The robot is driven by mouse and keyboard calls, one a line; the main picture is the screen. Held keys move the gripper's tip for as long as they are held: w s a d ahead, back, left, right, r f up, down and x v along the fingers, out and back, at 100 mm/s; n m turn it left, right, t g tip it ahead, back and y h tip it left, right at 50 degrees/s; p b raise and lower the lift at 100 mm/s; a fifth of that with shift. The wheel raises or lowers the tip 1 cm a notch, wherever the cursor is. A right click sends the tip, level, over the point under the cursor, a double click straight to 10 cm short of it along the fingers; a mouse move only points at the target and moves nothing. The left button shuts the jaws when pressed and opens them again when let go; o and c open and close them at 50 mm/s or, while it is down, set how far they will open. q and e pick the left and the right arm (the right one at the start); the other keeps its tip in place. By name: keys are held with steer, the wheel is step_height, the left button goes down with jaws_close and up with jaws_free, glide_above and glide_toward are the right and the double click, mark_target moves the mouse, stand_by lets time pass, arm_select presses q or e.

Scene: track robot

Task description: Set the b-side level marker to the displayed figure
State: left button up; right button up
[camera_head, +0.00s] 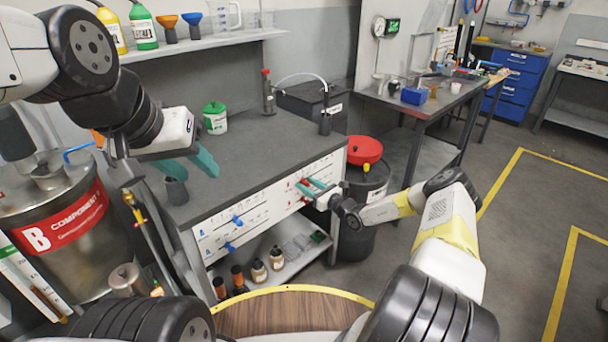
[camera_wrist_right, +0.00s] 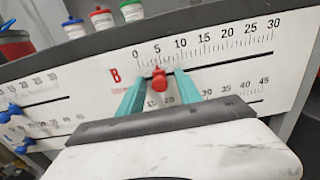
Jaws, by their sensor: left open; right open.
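A white panel (camera_wrist_right: 218,50) on the bench front carries a red-labelled B side with two scales. Its red marker (camera_wrist_right: 159,80) stands near 5 on the upper 0–30 scale in the right wrist view. My right gripper (camera_wrist_right: 160,74) is open, its teal fingers on either side of the marker; touching cannot be told. The lower B scale is partly hidden by my gripper. In the head view my right gripper (camera_head: 318,187) is at the panel. My left gripper (camera_head: 190,168) is open and empty above the bench top.
Blue markers (camera_head: 237,221) sit on the panel's left half. A grey cup (camera_head: 177,191) and green-lidded tub (camera_head: 214,118) stand on the bench. A red-lidded black drum (camera_head: 362,190) is close to my right arm. Bottles (camera_head: 259,271) stand on the shelf below.

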steer(key=shift+c, duration=0.4)
jaws_close()
stand_by(0.9)
